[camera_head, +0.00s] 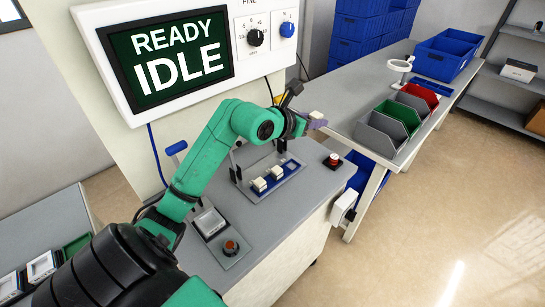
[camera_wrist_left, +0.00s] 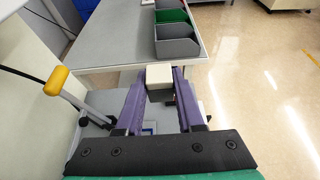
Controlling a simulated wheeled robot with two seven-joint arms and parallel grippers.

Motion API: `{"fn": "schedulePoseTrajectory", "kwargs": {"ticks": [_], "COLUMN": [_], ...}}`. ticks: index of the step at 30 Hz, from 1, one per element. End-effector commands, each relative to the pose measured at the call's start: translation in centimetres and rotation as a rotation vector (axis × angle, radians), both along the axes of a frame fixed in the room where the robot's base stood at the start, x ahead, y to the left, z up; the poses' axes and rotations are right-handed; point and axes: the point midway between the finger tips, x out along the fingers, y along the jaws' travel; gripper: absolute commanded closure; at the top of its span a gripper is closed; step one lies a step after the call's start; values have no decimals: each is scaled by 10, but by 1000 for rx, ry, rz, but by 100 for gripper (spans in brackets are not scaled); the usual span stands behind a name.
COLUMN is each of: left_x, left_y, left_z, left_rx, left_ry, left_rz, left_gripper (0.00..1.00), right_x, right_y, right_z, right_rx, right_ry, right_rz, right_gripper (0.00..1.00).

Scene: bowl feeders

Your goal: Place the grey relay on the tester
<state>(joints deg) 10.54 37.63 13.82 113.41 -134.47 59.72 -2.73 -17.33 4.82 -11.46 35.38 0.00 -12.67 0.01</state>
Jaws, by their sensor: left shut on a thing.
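My left gripper (camera_head: 313,124) is shut on a small block with a pale top, apparently the relay (camera_head: 316,115). It is held in the air beyond the grey bench, near the side table. In the left wrist view the relay (camera_wrist_left: 159,74) sits between the purple fingertips, with a darker grey lower part. On the bench a blue-and-grey fixture (camera_head: 290,167) holds two similar pale blocks (camera_head: 259,184). The wall display (camera_head: 172,55) reads READY IDLE. I cannot tell which unit is the tester. My right gripper is out of view.
A red button (camera_head: 333,159) sits at the bench's far corner. Grey, green and red bins (camera_head: 381,134) line the side table. Open floor lies to the right.

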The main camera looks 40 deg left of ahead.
Motion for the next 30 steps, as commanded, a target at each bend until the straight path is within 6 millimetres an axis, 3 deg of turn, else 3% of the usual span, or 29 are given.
{"fn": "schedulePoseTrajectory", "kwargs": {"ticks": [12, 15, 23, 30], "left_x": [-1, -1, -1, -1], "left_y": [0, 0, 0, 0], "left_z": [-129, -149, -195, -197], "left_rx": [-3, -2, -1, 0], "left_ry": [7, 5, 4, 1], "left_rz": [2, 0, -1, 0], "left_gripper": [100, 100, 100, 100], "right_x": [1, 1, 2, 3], "right_y": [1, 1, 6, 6], "right_z": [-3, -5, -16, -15], "right_rx": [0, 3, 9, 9], "right_ry": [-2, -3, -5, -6], "right_rz": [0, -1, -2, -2], "right_gripper": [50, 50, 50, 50]}}
